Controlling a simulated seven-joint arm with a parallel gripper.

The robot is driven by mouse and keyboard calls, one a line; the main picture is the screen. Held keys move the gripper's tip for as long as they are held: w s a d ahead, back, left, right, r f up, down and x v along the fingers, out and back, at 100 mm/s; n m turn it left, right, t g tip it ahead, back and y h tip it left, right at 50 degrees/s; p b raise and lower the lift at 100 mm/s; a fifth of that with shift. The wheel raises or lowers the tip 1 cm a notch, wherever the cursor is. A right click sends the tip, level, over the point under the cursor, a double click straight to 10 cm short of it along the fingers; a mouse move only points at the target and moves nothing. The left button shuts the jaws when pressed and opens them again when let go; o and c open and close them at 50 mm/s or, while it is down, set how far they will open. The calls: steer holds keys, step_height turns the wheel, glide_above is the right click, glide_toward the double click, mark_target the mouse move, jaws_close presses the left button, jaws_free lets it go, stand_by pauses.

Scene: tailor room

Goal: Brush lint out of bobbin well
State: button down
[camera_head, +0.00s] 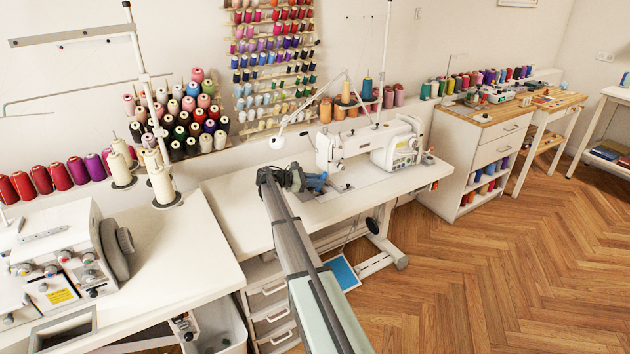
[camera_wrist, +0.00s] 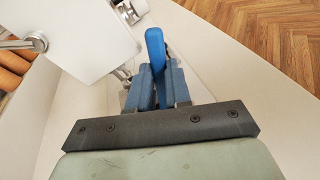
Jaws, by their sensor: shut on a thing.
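My gripper (camera_head: 308,182) is over the sewing table, just left of the white sewing machine (camera_head: 345,143). In the wrist view my gripper (camera_wrist: 157,80) has its two blue fingers shut on a bright blue handle (camera_wrist: 154,46), apparently the brush. The handle's rounded end points away from the palm. The bristles cannot be made out. The bobbin well itself cannot be clearly made out. The machine's white head also shows at upper left in the wrist view (camera_wrist: 85,35).
A white lamp (camera_head: 278,142) on a jointed arm stands behind my gripper. The white tabletop (camera_head: 235,205) is bare on the left. Thread cones (camera_head: 355,90) stand behind the machine. An overlock machine (camera_head: 65,260) is on the left table.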

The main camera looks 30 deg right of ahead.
steer(key=shift+w+f, duration=0.1)
steer(key=shift+w, duration=0.05)
steer(key=shift+w, duration=1.95)
steer(key=shift+s+f, duration=0.1)
steer(key=shift+s, duration=0.05)
steer(key=shift+s, duration=2)
step_height(320, 180, up, 7)
steer(key=shift+a, duration=0.45)
